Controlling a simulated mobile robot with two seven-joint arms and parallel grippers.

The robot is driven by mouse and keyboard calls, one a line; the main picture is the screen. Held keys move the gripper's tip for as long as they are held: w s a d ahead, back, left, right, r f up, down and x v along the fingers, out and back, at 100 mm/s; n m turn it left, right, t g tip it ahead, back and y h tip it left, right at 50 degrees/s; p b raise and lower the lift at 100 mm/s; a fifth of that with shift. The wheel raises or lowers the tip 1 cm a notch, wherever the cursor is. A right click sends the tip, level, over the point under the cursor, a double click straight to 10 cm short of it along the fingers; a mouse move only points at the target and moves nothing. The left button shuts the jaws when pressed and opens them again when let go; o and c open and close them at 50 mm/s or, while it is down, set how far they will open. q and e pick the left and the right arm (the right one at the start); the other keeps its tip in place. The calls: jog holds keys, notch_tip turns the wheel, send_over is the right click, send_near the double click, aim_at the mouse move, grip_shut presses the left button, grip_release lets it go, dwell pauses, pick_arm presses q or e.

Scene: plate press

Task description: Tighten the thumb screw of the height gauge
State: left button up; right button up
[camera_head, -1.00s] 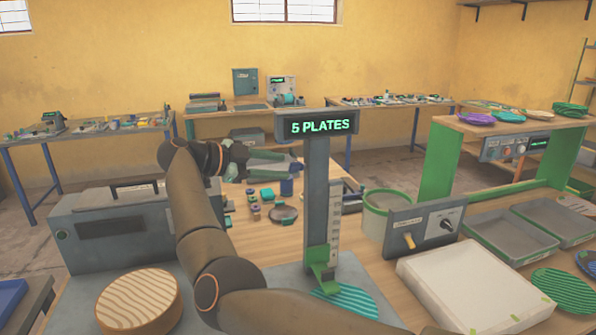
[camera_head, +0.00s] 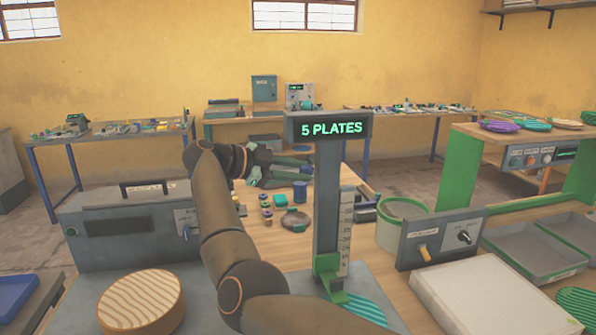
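The height gauge is a grey post (camera_head: 328,205) with a "5 PLATES" display (camera_head: 330,128) on top. A pale scale (camera_head: 346,230) runs down its right side, and a green slider (camera_head: 328,272) sits low on it. I cannot make out the thumb screw. A teal striped plate (camera_head: 365,308) lies at its foot, partly hidden by my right arm. My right gripper (camera_head: 298,168) has green fingers, apart and empty, pointing right. In the picture it is left of the post, above the bench and apart from the gauge. My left gripper is not in view.
A grey machine (camera_head: 120,235) and a round wooden block (camera_head: 140,300) stand at left. A switch box (camera_head: 440,240), a green-rimmed bucket (camera_head: 400,228) and a white block (camera_head: 490,298) stand right.

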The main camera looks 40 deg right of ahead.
grip_shut()
jog(key=shift+f, duration=0.1)
jog(key=m+t+h+b, duration=0.1)
jog(key=m+h+b, duration=0.1)
jog(key=m+b, duration=0.1)
jog(key=m+t+h+b, duration=0.1)
jog(key=m+h+b, duration=0.1)
jog(key=m, duration=0.3)
jog(key=shift+s+f+b, duration=0.15)
jog(key=shift+f+b, duration=0.05)
jog(key=shift+b, duration=0.45)
dwell(0.3)
